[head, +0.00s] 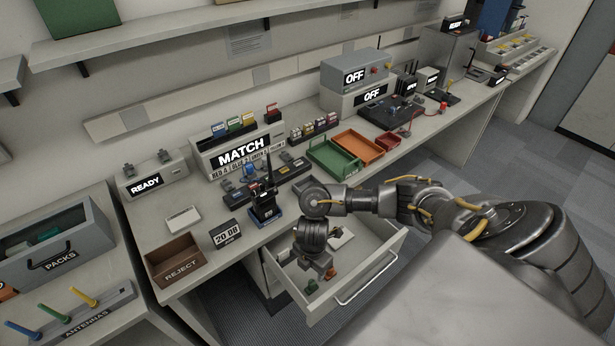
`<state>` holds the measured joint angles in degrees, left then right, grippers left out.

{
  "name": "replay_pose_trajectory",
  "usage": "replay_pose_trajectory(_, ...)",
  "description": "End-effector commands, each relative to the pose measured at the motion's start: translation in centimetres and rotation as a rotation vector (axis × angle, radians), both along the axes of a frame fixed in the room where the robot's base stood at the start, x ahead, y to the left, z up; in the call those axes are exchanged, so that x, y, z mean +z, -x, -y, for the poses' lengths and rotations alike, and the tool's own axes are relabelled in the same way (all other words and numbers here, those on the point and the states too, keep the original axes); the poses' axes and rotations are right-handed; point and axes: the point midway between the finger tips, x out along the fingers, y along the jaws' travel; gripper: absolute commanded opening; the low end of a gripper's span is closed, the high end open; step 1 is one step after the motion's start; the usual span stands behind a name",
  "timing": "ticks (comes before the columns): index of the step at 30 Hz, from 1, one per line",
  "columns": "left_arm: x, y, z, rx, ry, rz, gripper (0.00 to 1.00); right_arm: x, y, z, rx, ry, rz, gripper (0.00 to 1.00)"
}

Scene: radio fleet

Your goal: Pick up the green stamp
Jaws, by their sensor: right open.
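The green stamp (311,286) is small and sits inside the open drawer (376,268), near its left front part. An orange-brown stamp (331,273) stands just right of it. My right gripper (320,271) reaches down into the drawer from above, open, its tips very close to both stamps. Whether it touches either one I cannot tell, as the gripper is small and dark here. My left gripper is not in view.
A white pad (341,237) lies further back in the drawer. On the bench above stand a black radio (265,208), a green tray (334,158), an orange tray (358,145) and a brown REJECT bin (176,262). The drawer's walls and handle surround the gripper.

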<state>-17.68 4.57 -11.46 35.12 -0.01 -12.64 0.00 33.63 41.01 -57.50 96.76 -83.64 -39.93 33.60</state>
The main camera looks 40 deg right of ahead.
Motion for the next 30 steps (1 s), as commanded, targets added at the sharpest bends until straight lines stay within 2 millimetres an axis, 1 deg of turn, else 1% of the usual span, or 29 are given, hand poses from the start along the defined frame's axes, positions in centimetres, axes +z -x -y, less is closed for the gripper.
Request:
replay_pose_trajectory(2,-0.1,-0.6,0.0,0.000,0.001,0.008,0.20,-0.2,0.1,0.1,-0.002,0.000,-0.001,0.52)
replay_pose_trajectory(3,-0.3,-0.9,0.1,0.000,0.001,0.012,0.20,-0.6,0.2,0.1,-0.003,-0.001,-0.001,0.52)
replay_pose_trajectory(8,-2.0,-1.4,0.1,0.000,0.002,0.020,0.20,-3.3,0.3,0.0,-0.006,-0.002,-0.003,0.52)
replay_pose_trajectory(13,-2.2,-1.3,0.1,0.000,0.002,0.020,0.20,-5.1,0.1,0.0,-0.004,-0.001,-0.001,0.52)
replay_pose_trajectory(21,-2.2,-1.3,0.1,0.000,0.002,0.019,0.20,-5.9,0.1,-0.1,-0.001,0.000,-0.001,0.52)
replay_pose_trajectory(23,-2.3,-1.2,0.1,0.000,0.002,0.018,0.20,-6.6,0.2,-0.2,0.000,-0.001,-0.003,0.52)
replay_pose_trajectory(27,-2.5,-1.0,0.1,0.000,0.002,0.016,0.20,-8.8,0.2,-0.6,-0.001,-0.001,-0.002,0.52)
replay_pose_trajectory(30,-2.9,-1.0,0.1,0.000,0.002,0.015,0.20,-10.1,0.1,-0.5,-0.001,-0.001,-0.002,0.52)
